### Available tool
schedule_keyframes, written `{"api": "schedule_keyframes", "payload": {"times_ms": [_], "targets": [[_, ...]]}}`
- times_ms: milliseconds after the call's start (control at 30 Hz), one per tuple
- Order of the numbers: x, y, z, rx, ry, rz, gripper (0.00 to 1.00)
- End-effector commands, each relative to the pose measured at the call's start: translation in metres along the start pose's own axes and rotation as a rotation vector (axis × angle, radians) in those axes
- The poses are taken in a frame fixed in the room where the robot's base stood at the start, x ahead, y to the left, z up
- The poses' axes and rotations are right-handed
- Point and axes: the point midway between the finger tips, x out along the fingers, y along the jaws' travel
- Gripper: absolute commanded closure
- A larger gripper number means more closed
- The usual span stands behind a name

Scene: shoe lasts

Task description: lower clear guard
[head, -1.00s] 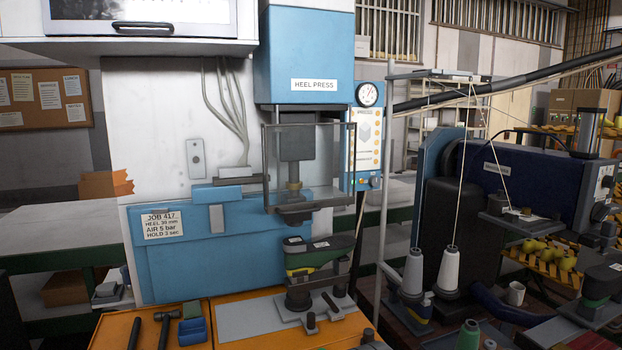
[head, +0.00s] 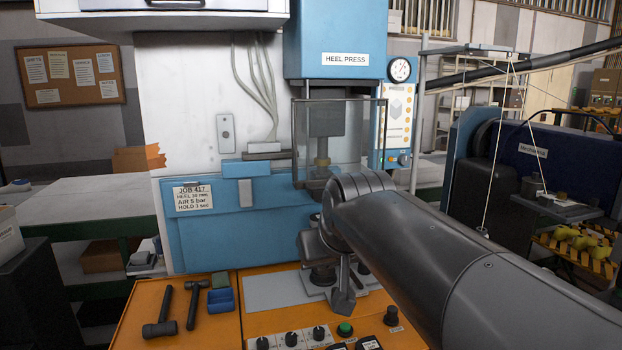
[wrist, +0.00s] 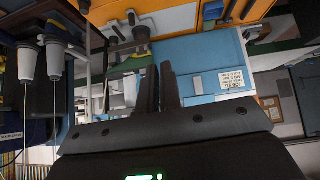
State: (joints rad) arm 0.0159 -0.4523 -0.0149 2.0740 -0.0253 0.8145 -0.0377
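The clear guard (head: 360,140) is a see-through panel in a dark frame on the front of the blue heel press (head: 333,35). It hangs upright before the press ram (head: 325,120). Its lower right part is hidden behind my arm. In the wrist view, which is upside down, my gripper (wrist: 160,68) has its two dark fingers close together with only a thin gap, and nothing shows between them. It points toward the press front. A green shoe last (wrist: 130,65) on its stand shows beside the fingers. In the head view my arm covers the last.
The orange bench has a control panel with knobs and a green button (head: 345,328). A hammer (head: 193,303) and a blue tray (head: 221,299) lie at its left. A job card (head: 193,197) is on the press's blue front. A thread stand and dark machine (head: 530,165) stand at right.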

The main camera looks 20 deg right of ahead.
Motion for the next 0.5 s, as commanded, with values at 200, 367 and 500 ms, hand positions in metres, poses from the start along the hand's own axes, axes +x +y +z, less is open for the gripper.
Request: {"api": "schedule_keyframes", "payload": {"times_ms": [200,367,500], "targets": [[0.009,0.019,-0.125,-0.019,0.137,0.035,1.0],[0.016,0.03,-0.193,-0.034,0.222,0.06,1.0],[0.019,0.036,-0.226,-0.042,0.266,0.075,1.0]]}}
